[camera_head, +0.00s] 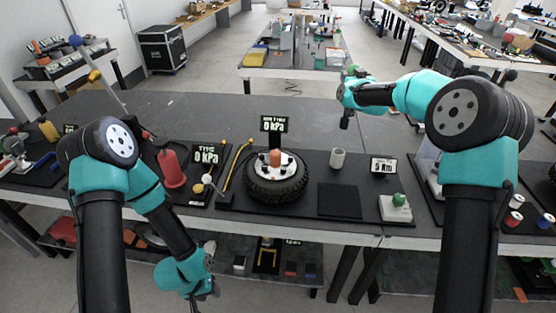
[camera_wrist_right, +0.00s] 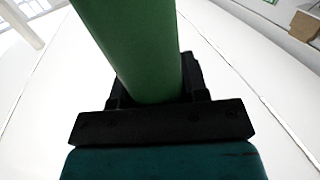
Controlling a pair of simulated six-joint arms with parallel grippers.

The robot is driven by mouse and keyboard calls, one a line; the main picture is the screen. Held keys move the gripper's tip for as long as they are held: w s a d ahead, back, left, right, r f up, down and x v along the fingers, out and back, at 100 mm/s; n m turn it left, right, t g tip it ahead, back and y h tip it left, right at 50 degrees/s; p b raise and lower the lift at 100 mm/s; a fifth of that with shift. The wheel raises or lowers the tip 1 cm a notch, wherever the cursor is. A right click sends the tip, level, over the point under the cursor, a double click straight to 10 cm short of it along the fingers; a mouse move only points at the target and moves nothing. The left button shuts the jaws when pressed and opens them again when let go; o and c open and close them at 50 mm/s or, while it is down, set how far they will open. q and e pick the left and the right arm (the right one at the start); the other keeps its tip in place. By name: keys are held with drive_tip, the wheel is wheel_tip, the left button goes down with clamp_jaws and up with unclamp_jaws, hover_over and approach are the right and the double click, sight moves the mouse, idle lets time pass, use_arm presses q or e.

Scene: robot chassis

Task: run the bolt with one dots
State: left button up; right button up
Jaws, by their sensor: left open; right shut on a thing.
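A black tire (camera_head: 258,191) with a pale hub (camera_head: 290,167) lies flat on the bench. An orange-brown piece stands at the hub's center (camera_head: 275,157). Bolts and their dots are too small to read. My right gripper (camera_head: 350,88) is raised above the back of the bench, right of the tire. It is shut on a green cylindrical handle, which fills the upper middle of the right wrist view (camera_wrist_right: 135,50); its far end is out of that view. My left gripper (camera_head: 212,290) is open and empty, hanging low before the bench's front edge, apart from the tire.
The bench's back is clear.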

drive_tip(key=shift+a+r, duration=0.1)
idle(0.5)
drive_tip(key=s+a+f+n+g+y, duration=0.1)
drive_tip(key=s+a+n+y, duration=0.1)
drive_tip(key=a, duration=1.1)
drive_tip(key=s+a+f+n+g+y, duration=0.1)
drive_tip(key=s+a+n+y, duration=0.1)
drive_tip(key=a, duration=1.1)
drive_tip(key=shift+s+f+y, duration=0.15)
drive_tip(key=shift+s+y, duration=0.1)
drive_tip(key=shift+y, duration=0.65)
drive_tip(key=shift+f, duration=0.1)
drive_tip(key=shift+f, duration=3.1)
